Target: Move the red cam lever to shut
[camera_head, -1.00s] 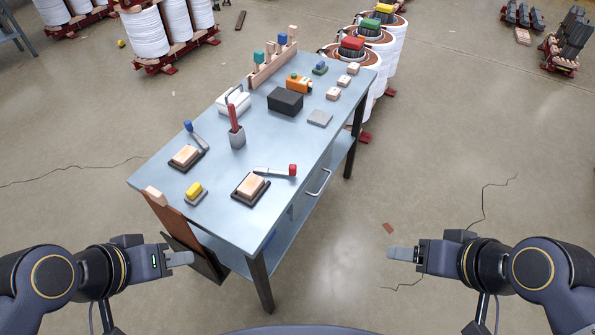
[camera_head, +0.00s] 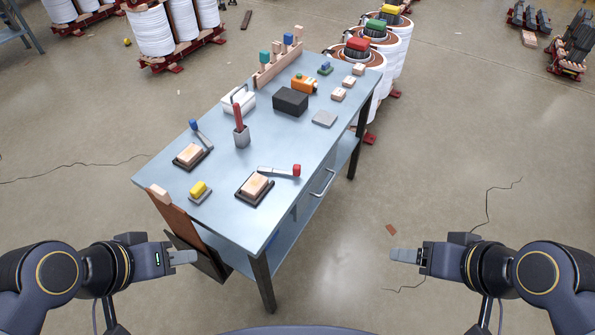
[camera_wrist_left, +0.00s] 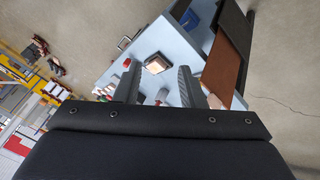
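The red cam lever (camera_head: 281,171) has a grey arm with a red knob and lies out to the right from a dark base with a wooden block (camera_head: 255,186), near the front right of the table (camera_head: 222,211). The red knob also shows in the left wrist view (camera_wrist_left: 127,62). My left gripper (camera_head: 184,257) is off the table's near left side, apart from the lever. In the left wrist view its two fingers (camera_wrist_left: 158,88) stand apart with nothing between them. My right gripper (camera_head: 405,255) is right of the table over bare floor; its finger gap cannot be made out.
A blue-knobbed lever (camera_head: 200,131) stands raised at another wooden block.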

